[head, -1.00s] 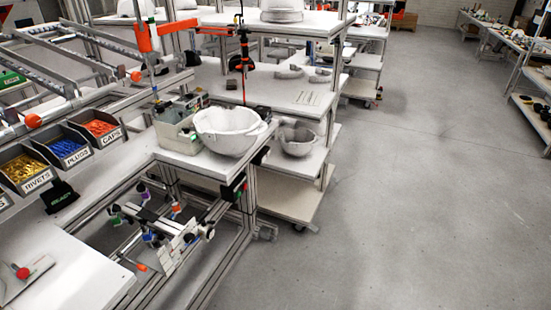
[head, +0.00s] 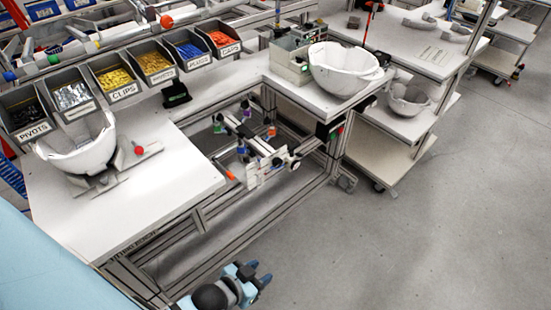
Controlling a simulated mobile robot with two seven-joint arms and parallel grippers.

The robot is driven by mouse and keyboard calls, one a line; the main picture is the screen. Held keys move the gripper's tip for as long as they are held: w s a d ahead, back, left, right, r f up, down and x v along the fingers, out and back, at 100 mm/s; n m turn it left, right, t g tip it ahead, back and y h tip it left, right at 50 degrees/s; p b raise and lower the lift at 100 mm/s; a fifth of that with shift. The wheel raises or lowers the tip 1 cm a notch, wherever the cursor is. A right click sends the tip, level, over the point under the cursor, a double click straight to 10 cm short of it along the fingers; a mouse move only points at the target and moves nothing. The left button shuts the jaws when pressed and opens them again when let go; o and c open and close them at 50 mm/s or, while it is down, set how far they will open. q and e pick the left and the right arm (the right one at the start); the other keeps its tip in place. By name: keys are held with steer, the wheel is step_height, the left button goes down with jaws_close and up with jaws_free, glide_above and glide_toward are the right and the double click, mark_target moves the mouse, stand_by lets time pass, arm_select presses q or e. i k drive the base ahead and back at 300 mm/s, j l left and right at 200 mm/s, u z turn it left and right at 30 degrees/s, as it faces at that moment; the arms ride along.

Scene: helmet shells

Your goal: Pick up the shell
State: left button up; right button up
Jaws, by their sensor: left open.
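A white helmet shell (head: 343,72) rests open side up on the corner of the white bench, beside a grey-green device. Another white shell (head: 78,152) sits on a flat metal holder with a red knob at the left of the bench. A smaller grey shell (head: 408,98) lies on a cart shelf at the right. My left gripper (head: 257,274) is at the bottom of the head view, open and empty, with blue fingertips. It is over the floor in front of the bench, well apart from every shell. My right gripper is not in view.
Labelled bins of small parts, such as clips (head: 113,78), line the back of the bench. The grey-green device (head: 291,58) stands close beside the corner shell. A clamp fixture (head: 262,160) stands below bench height in the gap. The floor (head: 430,240) at the right is clear.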

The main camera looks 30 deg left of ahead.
mark_target(407, 105)
steer(key=i+l+u, duration=0.2)
steer(key=i, duration=0.3)
steer(key=i+l+u, duration=0.25)
steer(key=i+l, duration=0.25)
steer(key=i+l+u, duration=0.2)
steer(key=i+l, duration=0.3)
steer(key=i+l+u, duration=0.25)
steer(key=i+l, duration=0.15)
steer(key=l, duration=0.15)
steer(key=i+l+u, duration=0.2)
steer(key=i+l, duration=0.15)
steer(key=l, duration=0.3)
